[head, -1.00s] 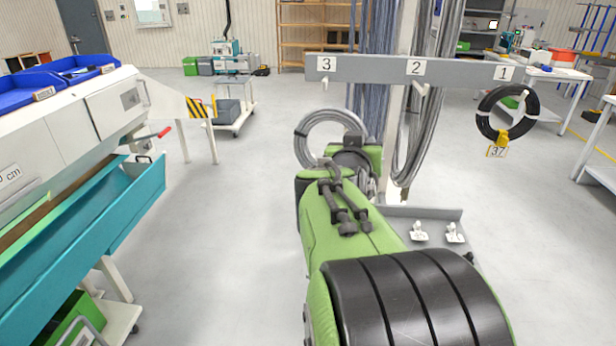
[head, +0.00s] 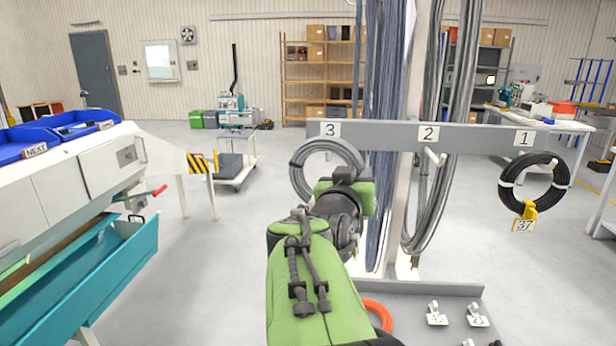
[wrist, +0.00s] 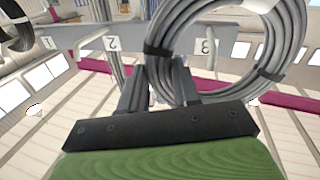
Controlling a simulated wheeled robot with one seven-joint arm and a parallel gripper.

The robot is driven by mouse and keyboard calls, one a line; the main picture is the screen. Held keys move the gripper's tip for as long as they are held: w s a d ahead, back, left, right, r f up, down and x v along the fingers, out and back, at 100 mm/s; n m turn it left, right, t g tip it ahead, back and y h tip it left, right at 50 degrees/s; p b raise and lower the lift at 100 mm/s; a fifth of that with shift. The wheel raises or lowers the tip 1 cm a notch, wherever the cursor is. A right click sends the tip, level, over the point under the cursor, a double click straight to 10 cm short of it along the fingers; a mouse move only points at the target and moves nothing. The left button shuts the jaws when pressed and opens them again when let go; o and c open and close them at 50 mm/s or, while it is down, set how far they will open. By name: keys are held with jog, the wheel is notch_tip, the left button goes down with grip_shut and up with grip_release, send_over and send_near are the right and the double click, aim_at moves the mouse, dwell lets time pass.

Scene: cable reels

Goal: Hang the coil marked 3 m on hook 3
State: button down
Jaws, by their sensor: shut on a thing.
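My gripper (wrist: 160,78) is shut on a grey cable coil (wrist: 212,97), its fingers on the coil's side near a black tie. In the head view the coil (head: 298,170) hangs upright in front of the rack rail (head: 385,134), just below the plate marked 3 (head: 330,129). No length marking is readable on the coil. In the wrist view, the plate marked 3 (wrist: 205,47) shows through the coil's ring.
Hook 2 (head: 438,158) is empty. A black coil (head: 510,195) with a yellow tag marked 37 hangs under number 1. Long cable bundles (head: 383,90) hang by the post. An orange coil (head: 378,312) lies at the rack's base. A teal-trayed machine (head: 125,260) stands left.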

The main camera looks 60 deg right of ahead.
jog(key=w+d+f+p, duration=0.1)
jog(key=w+d+f, duration=0.1)
jog(key=d, duration=0.5)
jog(key=shift+w+d+f, duration=0.25)
jog(key=shift+w+f, duration=0.15)
jog(key=shift+w, duration=0.5)
jog(key=shift+c, duration=0.5)
grip_release()
jog(key=s+b+v, duration=0.1)
jog(key=b+v, duration=0.1)
jog(key=v, duration=0.3)
jog(key=s+b+v, duration=0.1)
jog(key=b+v, duration=0.2)
jog(key=v, duration=0.3)
jog(key=shift+s+d, duration=0.3)
jog(key=shift+d, duration=0.05)
dwell(0.3)
